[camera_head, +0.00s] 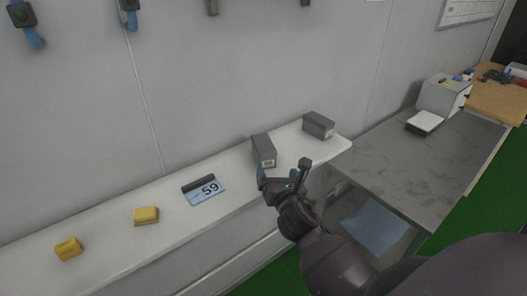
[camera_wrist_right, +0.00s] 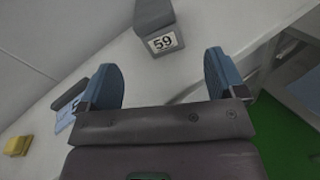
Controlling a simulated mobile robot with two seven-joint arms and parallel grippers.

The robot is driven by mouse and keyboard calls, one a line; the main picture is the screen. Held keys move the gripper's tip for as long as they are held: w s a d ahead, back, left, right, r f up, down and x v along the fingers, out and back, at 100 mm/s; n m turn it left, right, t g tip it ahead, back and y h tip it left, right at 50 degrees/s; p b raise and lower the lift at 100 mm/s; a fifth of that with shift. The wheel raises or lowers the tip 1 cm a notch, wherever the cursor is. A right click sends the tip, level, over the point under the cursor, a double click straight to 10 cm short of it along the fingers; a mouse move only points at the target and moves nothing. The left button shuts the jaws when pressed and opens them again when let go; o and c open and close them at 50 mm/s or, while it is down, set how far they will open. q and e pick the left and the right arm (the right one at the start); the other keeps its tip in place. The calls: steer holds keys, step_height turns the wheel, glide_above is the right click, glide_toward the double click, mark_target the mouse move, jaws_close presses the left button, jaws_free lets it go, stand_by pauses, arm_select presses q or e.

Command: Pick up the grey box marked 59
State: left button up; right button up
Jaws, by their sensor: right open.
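The grey box marked 59 (camera_wrist_right: 158,27) shows at the top of the right wrist view, with its white label facing me. In the head view a grey box (camera_head: 263,149) with a label stands on the white shelf, just beyond my right gripper (camera_head: 284,175). It appears to be the same box. In the right wrist view my right gripper (camera_wrist_right: 166,79) is open, its two blue fingers apart with nothing between them. The box lies ahead of the fingers, apart from them. My left gripper is not in view.
A second grey box (camera_head: 318,125) stands near the right end of the white shelf (camera_head: 110,235). A grey table (camera_head: 440,160) stands at the right.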

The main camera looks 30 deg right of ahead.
mark_target(265, 146)
steer(key=n, duration=0.1)
steer(key=w+r+n, duration=0.1)
steer(key=shift+w+a+n+t, duration=0.15)
steer(key=shift+w+n+t, duration=0.15)
steer(key=shift+t, duration=0.1)
steer(key=shift+w+r+n, duration=0.1)
steer(key=shift+w+n, duration=0.2)
steer(key=shift+w, duration=0.2)
steer(key=x, duration=0.4)
steer(key=shift+w+d, duration=0.2)
steer(key=shift+w, duration=0.1)
steer(key=shift+d+f+x, duration=0.15)
steer(key=shift+x, duration=1.15)
steer(key=shift+d+f+x, duration=0.15)
steer(key=shift+f+x, duration=0.05)
steer(key=shift+x, duration=1.1)
steer(key=shift+s, duration=0.1)
steer(key=c, duration=1.1)
steer(key=shift+c, duration=1.4)
steer(key=shift+r, duration=0.15)
